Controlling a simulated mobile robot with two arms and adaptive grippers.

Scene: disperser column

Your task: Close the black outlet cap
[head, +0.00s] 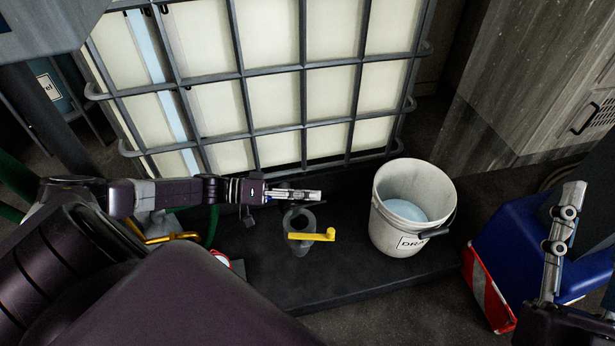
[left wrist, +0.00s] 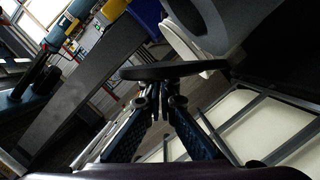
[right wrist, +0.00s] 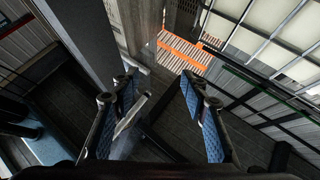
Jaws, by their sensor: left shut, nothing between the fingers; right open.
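A grey outlet valve (head: 300,247) with a yellow handle (head: 312,236) is at the foot of the caged tank. In the left wrist view, a dark disc (left wrist: 175,70), which looks like the black outlet cap, is seen nearly edge-on just beyond my left fingertips. Whether they touch it I cannot tell. I cannot make out the cap in the head view. My left gripper (head: 297,195), also in the left wrist view (left wrist: 158,95), is shut and empty just above the valve. My right gripper (head: 567,212) is open and empty at far right, also in its wrist view (right wrist: 160,85).
The caged white tank (head: 275,100) stands behind the valve. A white bucket (head: 388,232) holding pale blue liquid stands right of the valve on the black platform (head: 330,285). A blue box (head: 515,240) and a red-and-white striped panel (head: 487,290) are near my right arm.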

